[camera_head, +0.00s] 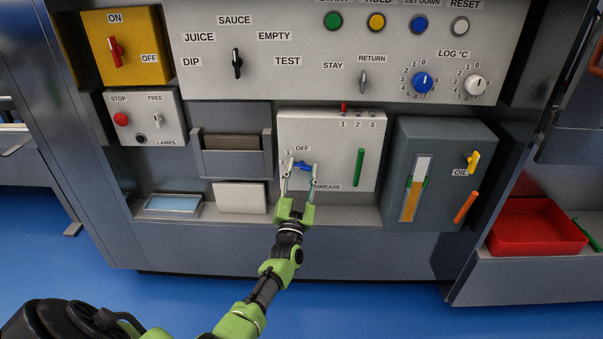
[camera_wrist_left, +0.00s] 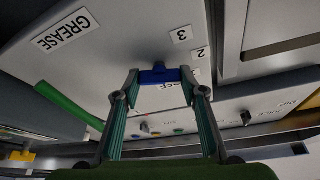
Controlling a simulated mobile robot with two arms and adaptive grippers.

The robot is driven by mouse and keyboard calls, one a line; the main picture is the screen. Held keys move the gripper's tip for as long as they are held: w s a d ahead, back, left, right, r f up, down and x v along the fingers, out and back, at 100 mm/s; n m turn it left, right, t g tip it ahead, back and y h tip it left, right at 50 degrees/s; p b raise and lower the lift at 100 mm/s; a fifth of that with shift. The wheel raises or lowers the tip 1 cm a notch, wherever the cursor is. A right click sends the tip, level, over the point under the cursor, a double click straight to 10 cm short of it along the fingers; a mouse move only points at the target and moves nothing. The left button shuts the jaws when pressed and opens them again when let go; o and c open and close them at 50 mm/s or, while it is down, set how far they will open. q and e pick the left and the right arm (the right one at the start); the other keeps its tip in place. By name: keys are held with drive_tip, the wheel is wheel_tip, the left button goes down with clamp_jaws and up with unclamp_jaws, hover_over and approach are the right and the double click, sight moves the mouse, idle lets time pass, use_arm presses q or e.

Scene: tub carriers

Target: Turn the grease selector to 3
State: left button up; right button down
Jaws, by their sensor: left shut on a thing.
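The grease selector is a small blue knob (camera_head: 303,166) on a light grey box (camera_head: 330,180) marked GREASE. Its OFF label stands above it in the head view, with small number labels to its left, partly hidden by a finger. My left gripper (camera_head: 300,169) reaches up from below and is shut on the blue knob, one finger at each end. In the left wrist view the knob (camera_wrist_left: 159,75) sits between the fingertips, with labels 3 (camera_wrist_left: 181,34) and 2 (camera_wrist_left: 200,53) beside it. Which label the knob points at cannot be told. My right gripper is out of view.
A green handle (camera_head: 359,167) stands on the same box, right of the knob. A dark oil box (camera_head: 440,140) with a yellow knob (camera_head: 473,160) and an orange lever (camera_head: 466,207) is further right. A ledge with a white block (camera_head: 240,198) lies to the left.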

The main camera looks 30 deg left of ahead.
use_arm(q)
drive_tip(key=n, duration=0.1)
drive_tip(key=n+y, duration=0.1)
drive_tip(key=shift+d+f+n+y, duration=0.1)
drive_tip(key=shift+f+n+y, duration=0.05)
drive_tip(key=shift+n+y, duration=0.15)
drive_tip(key=n+g+y, duration=0.1)
drive_tip(key=n, duration=0.1)
drive_tip(key=n+g+y+b, duration=0.1)
drive_tip(key=n, duration=0.2)
drive_tip(key=shift+n+y, duration=0.3)
drive_tip(key=n+g+y, duration=0.1)
drive_tip(key=n+g, duration=0.1)
drive_tip(key=n, duration=0.3)
drive_tip(key=n+g+y, duration=0.1)
drive_tip(key=n+g, duration=0.1)
drive_tip(key=n, duration=0.2)
drive_tip(key=shift+w+n, duration=0.1)
drive_tip(key=shift+n, duration=0.3)
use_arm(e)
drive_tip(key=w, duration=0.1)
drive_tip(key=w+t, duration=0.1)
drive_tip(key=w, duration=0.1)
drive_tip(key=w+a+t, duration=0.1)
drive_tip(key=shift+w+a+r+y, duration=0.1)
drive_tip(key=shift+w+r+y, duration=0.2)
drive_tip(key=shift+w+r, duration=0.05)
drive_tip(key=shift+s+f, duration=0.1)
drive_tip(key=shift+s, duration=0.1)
